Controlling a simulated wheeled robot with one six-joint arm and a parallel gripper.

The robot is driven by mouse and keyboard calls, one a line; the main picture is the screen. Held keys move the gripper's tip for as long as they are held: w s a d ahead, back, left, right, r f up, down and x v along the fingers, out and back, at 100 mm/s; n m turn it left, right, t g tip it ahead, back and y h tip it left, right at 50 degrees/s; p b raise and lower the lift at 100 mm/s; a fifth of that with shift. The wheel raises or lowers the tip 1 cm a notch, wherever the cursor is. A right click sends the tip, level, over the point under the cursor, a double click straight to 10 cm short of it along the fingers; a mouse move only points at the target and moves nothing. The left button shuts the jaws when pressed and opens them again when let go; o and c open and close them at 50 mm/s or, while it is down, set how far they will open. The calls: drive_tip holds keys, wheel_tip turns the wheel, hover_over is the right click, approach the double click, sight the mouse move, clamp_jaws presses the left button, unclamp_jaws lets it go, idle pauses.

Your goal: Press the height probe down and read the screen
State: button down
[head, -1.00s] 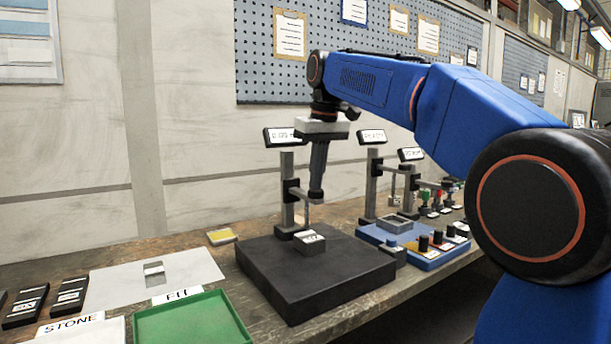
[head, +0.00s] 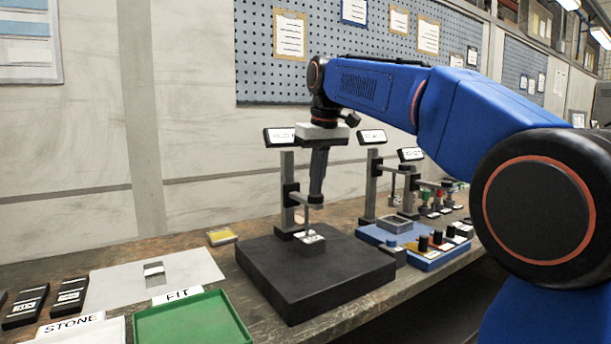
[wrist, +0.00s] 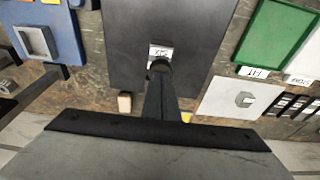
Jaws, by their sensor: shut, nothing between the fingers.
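The height probe is a thin vertical rod (head: 306,220) on a stand (head: 288,190) on the black plate (head: 345,285). Its lower end meets the top of a small labelled block (head: 311,246), which also shows in the wrist view (wrist: 160,52). My gripper (head: 315,200) points straight down over the rod, its shut, empty fingertips at the rod's top. In the wrist view the fingertips (wrist: 160,66) overlap the block's near edge. The screen (head: 280,136) sits atop the stand, left of my wrist; its characters are too small to read.
Two more stands with screens (head: 372,137) are to the right, behind a blue tray (head: 430,258) with pegs. A green tray (head: 195,325), a white sheet (head: 190,268) and black labelled blocks (head: 70,292) lie left.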

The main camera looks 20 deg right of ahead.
drive_tip(key=shift+f, duration=0.2)
drive_tip(key=w+v, duration=0.1)
drive_tip(key=v, duration=0.6)
drive_tip(key=shift+w+a+r, duration=0.15)
drive_tip(key=shift+a+r, duration=0.05)
drive_tip(key=shift+a, duration=0.05)
idle(0.4)
drive_tip(key=v, duration=0.7)
drive_tip(key=shift+r, duration=0.3)
drive_tip(key=shift+f, duration=0.1)
idle(0.5)
drive_tip(key=s+d+f+m+t, duration=0.1)
drive_tip(key=s+d+f, duration=0.1)
drive_tip(key=s+f, duration=0.8)
drive_tip(key=s+d+f+m, duration=0.1)
drive_tip(key=s+d+f, duration=0.1)
drive_tip(key=s+f, duration=0.9)
drive_tip(key=s+d+f+m+t, duration=0.1)
drive_tip(key=s+f, duration=0.9)
drive_tip(key=f, duration=1.5)
drive_tip(key=shift+s+d+m+t+h, duration=0.3)
drive_tip(key=shift+s+d+h, duration=0.1)
drive_tip(key=shift+d, duration=0.3)
